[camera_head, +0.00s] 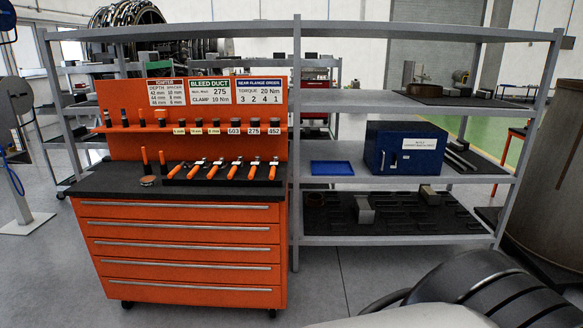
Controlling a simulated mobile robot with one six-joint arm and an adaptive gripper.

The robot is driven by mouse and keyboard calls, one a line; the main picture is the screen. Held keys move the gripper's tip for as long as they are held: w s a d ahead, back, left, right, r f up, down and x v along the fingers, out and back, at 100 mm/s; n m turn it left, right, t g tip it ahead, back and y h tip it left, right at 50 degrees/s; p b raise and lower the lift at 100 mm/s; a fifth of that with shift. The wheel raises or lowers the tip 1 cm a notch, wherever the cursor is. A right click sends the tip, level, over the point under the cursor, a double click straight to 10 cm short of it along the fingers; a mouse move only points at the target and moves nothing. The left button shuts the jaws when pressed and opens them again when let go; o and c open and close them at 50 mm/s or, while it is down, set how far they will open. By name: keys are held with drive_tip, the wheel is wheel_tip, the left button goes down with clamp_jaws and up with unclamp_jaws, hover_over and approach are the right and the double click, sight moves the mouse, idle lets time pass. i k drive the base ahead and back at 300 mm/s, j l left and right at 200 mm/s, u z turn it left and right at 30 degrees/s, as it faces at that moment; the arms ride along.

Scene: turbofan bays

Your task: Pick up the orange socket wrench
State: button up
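Several orange-handled tools lie side by side, tilted, in a dark rack on the black top of the orange tool cart (187,243). One orange-handled tool (233,170) is near the middle of the row, and another (272,171) is at its right end. They have metallic heads at their far ends. They are too small for me to tell which is the socket wrench. My gripper is not in view.
The cart's back panel holds a ledge (190,128) of small sockets and signs. A grey shelf rack (297,180) stands right beside it, with a blue box (404,147) and a blue tray (332,168). The grey floor before the cart is open.

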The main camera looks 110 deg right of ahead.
sight(236, 169)
drive_tip(key=z, duration=3.2)
drive_tip(key=i+j+z, duration=0.25)
drive_tip(key=i+j, duration=0.15)
drive_tip(key=i, duration=0.3)
drive_tip(key=i+j+z, duration=0.25)
drive_tip(key=i+j, duration=0.35)
drive_tip(key=i+j+z, duration=0.25)
drive_tip(key=i+j, duration=0.45)
drive_tip(key=i+j+z, duration=0.2)
drive_tip(key=i+j, duration=0.4)
drive_tip(key=j, duration=0.2)
